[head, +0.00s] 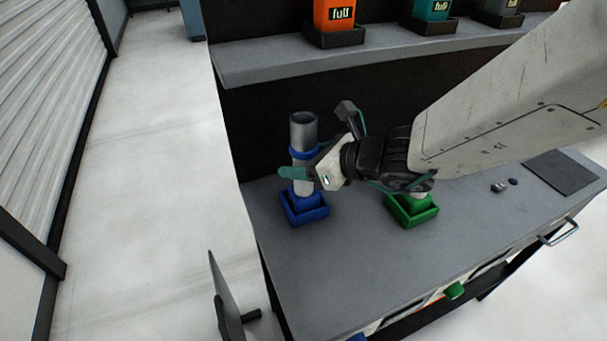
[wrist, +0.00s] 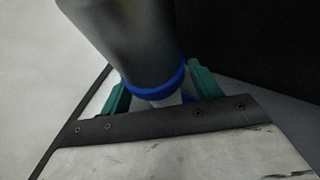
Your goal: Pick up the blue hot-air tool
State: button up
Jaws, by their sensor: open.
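The blue hot-air tool (head: 302,133) stands upright in a blue holder (head: 305,208) at the left end of the grey bench. It has a grey metal barrel and a blue ring. My gripper (head: 297,173) is at its body just below the blue ring, with the teal fingers open around it. In the wrist view the tool's grey barrel and blue ring (wrist: 159,91) rise between the two teal fingers (wrist: 160,92). The wrist plate hides the tool's lower part there, so contact cannot be told.
A green holder (head: 412,212) stands to the right, partly behind my arm. A shelf (head: 290,62) above carries orange, teal and dark containers in trays. A dark flat pad (head: 562,172) lies at the bench's right. The front middle of the bench is clear.

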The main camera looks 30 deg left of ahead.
jog(key=c, duration=1.3)
grip_shut()
jog(key=shift+r, duration=0.15)
